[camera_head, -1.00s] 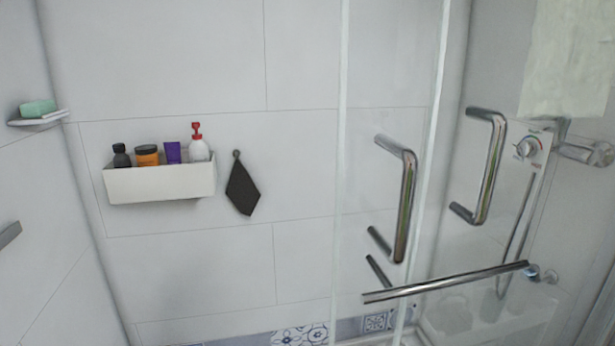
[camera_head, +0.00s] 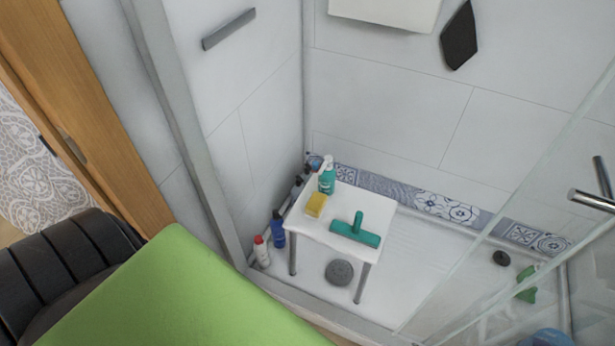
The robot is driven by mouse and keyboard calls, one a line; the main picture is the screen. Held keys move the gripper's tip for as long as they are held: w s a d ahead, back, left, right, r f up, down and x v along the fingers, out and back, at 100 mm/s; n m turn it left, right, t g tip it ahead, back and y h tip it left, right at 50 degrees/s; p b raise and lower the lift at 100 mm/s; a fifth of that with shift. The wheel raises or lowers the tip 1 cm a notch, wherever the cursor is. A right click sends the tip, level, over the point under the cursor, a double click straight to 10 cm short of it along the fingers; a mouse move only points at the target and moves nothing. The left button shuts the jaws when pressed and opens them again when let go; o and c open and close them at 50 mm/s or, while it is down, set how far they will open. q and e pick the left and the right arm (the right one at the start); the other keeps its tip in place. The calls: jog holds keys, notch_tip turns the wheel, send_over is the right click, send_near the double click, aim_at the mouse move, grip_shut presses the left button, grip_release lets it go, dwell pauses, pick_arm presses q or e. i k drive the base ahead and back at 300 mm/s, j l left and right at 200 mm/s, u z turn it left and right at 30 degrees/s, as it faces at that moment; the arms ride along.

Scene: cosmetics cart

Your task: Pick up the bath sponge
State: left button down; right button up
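A yellow sponge-like block (camera_head: 316,204) lies on the left side of a small white stool (camera_head: 312,228) in the shower. A round grey object (camera_head: 339,272), perhaps a scrubber or sponge, sits on the shower floor at the stool's front. I cannot tell for certain which of the two is the bath sponge. Neither of my grippers is in view.
A green spray bottle (camera_head: 327,178) and a teal squeegee (camera_head: 355,231) are on the stool. Several bottles stand to its left, including a red-white one (camera_head: 261,251). A glass panel (camera_head: 530,215) is at right. A green flat surface (camera_head: 185,300) fills the lower left.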

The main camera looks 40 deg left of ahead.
aim_at(316, 206)
jog(key=u, duration=1.05)
jog(key=z, duration=1.8)
jog(key=u, duration=1.8)
